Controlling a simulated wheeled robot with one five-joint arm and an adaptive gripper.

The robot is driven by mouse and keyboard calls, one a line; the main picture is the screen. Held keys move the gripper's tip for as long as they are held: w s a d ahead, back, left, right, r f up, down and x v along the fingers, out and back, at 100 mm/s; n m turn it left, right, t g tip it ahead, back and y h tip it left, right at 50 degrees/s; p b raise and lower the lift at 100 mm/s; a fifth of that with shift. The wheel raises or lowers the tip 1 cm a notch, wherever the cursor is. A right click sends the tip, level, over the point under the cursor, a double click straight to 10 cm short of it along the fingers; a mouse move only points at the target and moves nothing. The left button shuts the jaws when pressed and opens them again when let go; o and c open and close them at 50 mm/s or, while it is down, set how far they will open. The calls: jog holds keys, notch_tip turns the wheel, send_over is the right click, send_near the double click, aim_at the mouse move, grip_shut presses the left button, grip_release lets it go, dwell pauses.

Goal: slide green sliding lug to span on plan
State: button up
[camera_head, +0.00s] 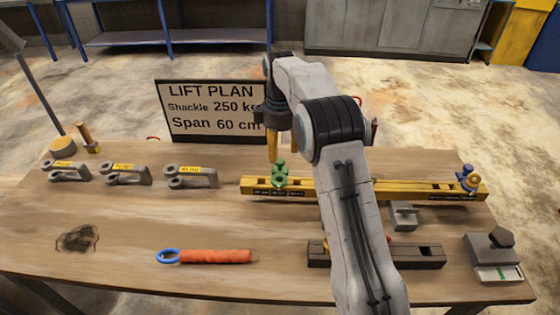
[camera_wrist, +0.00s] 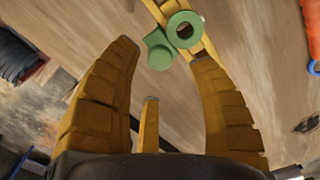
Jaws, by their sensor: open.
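The green sliding lug (camera_head: 280,175) sits on the yellow beam (camera_head: 310,189) near its left end. The lug also shows in the wrist view (camera_wrist: 172,40), beyond my fingertips, with its round eye facing me. My gripper (camera_head: 272,158) points down just above and slightly left of the lug in the head view. In the wrist view its two yellow fingers (camera_wrist: 165,55) are spread with nothing between them. The plan board (camera_head: 212,110) stands behind the beam and reads "Shackle 250 kg" and "Span 60 cm". The beam has dark label plates whose markings are too small to read.
A blue lug (camera_head: 468,179) is at the beam's right end. Three grey shackles (camera_head: 128,173) with yellow tags stand at left. An orange-red handle with a blue ring (camera_head: 215,256) lies in front. A dark slotted block (camera_head: 375,255) is partly hidden by my arm. The table's front left is mostly clear.

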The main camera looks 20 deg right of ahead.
aim_at(280, 160)
jog(key=shift+f, duration=2.25)
grip_shut()
